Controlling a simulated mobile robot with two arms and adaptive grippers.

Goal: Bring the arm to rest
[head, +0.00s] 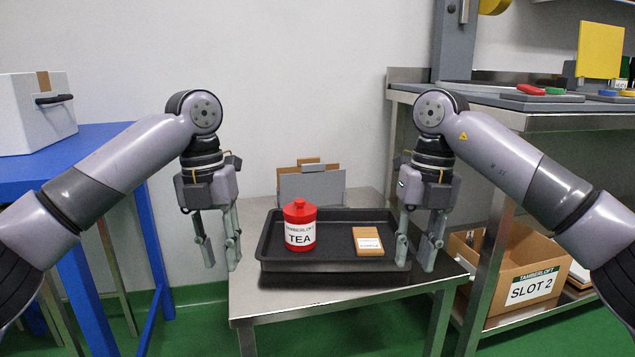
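My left gripper (217,254) points down at the left edge of the steel table, left of the black tray, with its fingers apart and nothing between them. My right gripper (415,256) points down at the tray's right end, with its fingers apart and nothing visible between them. Its fingers hide part of the tray's right rim. The black tray (320,267) lies on the steel table (330,301). In it a red tea canister (299,226) stands upright on the left, and a small brown packet (368,242) with a white label lies to its right.
A grey clipboard-like holder (312,187) stands behind the tray. A blue table (90,150) with a white box (38,113) is at left. A steel bench (560,122) stands at right, with a cardboard box marked SLOT 2 (522,268) under it.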

